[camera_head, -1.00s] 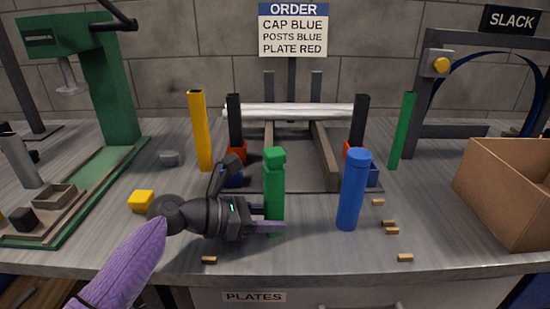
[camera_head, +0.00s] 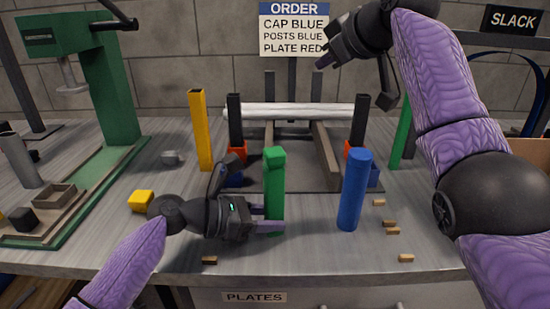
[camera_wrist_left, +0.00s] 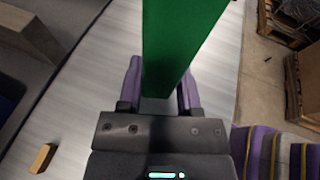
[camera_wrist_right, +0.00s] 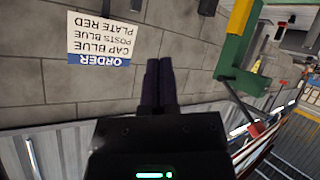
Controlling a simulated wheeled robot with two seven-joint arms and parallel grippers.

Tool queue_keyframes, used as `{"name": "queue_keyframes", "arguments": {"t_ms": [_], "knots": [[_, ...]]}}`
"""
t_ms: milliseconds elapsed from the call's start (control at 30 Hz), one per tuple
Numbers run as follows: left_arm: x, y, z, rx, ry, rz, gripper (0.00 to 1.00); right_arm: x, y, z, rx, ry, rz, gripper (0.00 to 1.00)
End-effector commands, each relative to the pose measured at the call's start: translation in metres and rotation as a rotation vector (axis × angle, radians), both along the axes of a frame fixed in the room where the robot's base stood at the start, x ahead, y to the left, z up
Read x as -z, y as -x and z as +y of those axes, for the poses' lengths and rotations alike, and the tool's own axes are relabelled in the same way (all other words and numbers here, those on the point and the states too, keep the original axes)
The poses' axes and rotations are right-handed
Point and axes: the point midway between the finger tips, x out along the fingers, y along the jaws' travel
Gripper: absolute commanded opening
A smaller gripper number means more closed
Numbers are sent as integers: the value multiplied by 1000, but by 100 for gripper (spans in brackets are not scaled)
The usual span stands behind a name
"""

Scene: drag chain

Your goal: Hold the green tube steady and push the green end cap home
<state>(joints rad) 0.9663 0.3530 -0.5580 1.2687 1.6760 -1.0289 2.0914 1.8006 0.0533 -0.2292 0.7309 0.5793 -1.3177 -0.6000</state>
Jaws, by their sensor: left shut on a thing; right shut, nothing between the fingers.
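The green tube (camera_head: 274,200) stands upright near the front middle of the table, and the green end cap (camera_head: 274,153) sits on its top. I cannot tell whether a gap is left between cap and tube. My left gripper (camera_head: 270,219) is shut on the lower part of the tube; in the left wrist view the green tube (camera_wrist_left: 175,45) rises between its fingers. My right gripper (camera_head: 322,62) is raised high, above and to the right of the tube, well apart from it. In the right wrist view its fingers (camera_wrist_right: 159,85) are together and empty.
A blue tube (camera_head: 353,190) stands to the right of the green one. A yellow post (camera_head: 200,130) and a yellow block (camera_head: 141,201) are to the left. Several small tan pieces (camera_head: 392,231) lie at the right. A fixture with a white roller (camera_head: 295,111) is behind.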

Motion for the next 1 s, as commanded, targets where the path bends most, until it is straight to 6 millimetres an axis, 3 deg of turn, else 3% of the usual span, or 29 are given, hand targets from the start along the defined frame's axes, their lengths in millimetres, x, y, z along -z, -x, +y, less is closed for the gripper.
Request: {"name": "queue_keyframes", "arguments": {"t_ms": [33, 100, 200, 367, 567, 1000], "knots": [[0, 0, 0, 0, -1, 0, 11, 1, 13, 28, -34, 9, 91, 0], [0, 0, 0, 0, -1, 1, 11, 6, 38, 62, -46, 30, 263, 0], [0, 0, 0, 0, -1, 1, 11, 10, 74, 84, 35, 65, 482, 0], [0, 0, 0, 0, -1, 0, 11, 5, 105, 87, 186, 78, 649, 0], [0, 0, 0, 0, -1, 0, 11, 8, 109, 85, 224, 70, 677, 0], [0, 0, 0, 0, -1, 0, 11, 65, 111, 86, 221, 74, 681, 0]]}}
